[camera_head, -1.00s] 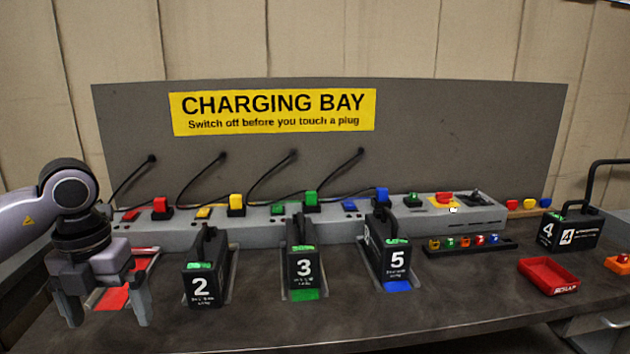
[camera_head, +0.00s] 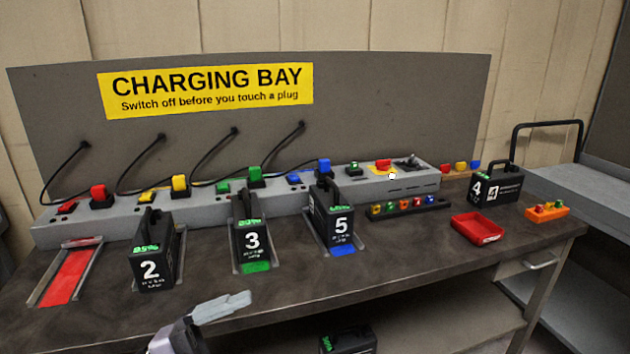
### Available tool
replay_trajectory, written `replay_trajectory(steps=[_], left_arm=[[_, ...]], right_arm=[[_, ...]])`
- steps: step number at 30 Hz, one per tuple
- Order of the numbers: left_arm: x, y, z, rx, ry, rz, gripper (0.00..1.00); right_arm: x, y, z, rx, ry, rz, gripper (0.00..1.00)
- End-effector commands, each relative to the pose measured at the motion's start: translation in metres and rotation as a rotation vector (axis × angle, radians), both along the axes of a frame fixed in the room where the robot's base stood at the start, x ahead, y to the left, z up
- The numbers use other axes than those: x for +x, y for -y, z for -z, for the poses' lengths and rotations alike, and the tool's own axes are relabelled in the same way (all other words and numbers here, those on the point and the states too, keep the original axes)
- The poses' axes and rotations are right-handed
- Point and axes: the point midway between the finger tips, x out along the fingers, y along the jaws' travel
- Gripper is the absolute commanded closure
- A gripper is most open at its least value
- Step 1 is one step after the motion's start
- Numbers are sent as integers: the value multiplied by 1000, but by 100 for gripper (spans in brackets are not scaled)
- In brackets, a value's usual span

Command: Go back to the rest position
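A grey piece of my arm, most likely the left gripper (camera_head: 222,307), shows at the bottom edge, in front of the table's front edge. It points up and right, nothing shows in it, and its two fingers cannot be told apart. It is apart from the batteries. My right gripper is not in view. Battery 2 (camera_head: 152,268), battery 3 (camera_head: 250,240) and battery 5 (camera_head: 340,225) stand upright in their bays. The red bay (camera_head: 66,275) at the left is empty. Battery 4 (camera_head: 495,188) stands at the right.
The charging strip (camera_head: 130,222) carries red, yellow, green and blue switches. Another battery (camera_head: 348,343) is below the tabletop. A cart (camera_head: 600,180) stands far right.

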Motion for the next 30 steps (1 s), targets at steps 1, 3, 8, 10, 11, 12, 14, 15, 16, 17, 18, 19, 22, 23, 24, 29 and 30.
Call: replay_trajectory(steps=[1, 3, 8, 10, 11, 12, 14, 15, 16, 17, 18, 19, 22, 23, 24, 29, 30], left_arm=[[6, -4, 8, -86, -84, -89, 0], [16, -16, 21, -181, -197, -223, 0], [25, -52, 83, -324, -512, -535, 0], [19, -68, 120, -354, -668, -668, 0], [14, -76, 137, -362, -740, -723, 0], [4, -84, 160, -368, -834, -793, 0], [-14, -94, 194, -367, -974, -886, 0], [-28, -100, 215, -362, -1063, -939, 0], [-39, -103, 229, -355, -1124, -974, 0], [-50, -105, 242, -350, -1180, -1004, 0], [-63, -108, 256, -339, -1246, -1037, 0], [-72, -110, 265, -333, -1290, -1057, 0], [-95, -112, 284, -315, -1393, -1099, 0], [-99, -112, 288, -312, -1411, -1106, 0], [-103, -112, 291, -307, -1429, -1113, 0], [-107, -113, 294, -302, -1446, -1119, 0], [-107, -113, 294, -303, -1446, -1118, 0]], right_arm=[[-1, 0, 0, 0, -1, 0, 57], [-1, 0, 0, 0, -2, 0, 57], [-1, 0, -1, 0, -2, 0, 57], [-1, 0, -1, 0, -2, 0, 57], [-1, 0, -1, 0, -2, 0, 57], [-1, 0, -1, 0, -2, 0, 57], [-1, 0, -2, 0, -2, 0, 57], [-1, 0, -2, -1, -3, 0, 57], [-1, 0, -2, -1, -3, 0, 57], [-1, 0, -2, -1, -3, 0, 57], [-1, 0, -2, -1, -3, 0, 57], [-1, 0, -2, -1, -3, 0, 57], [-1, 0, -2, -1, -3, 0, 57], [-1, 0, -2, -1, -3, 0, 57], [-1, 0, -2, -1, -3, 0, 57], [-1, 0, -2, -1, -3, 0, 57], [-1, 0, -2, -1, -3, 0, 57]])
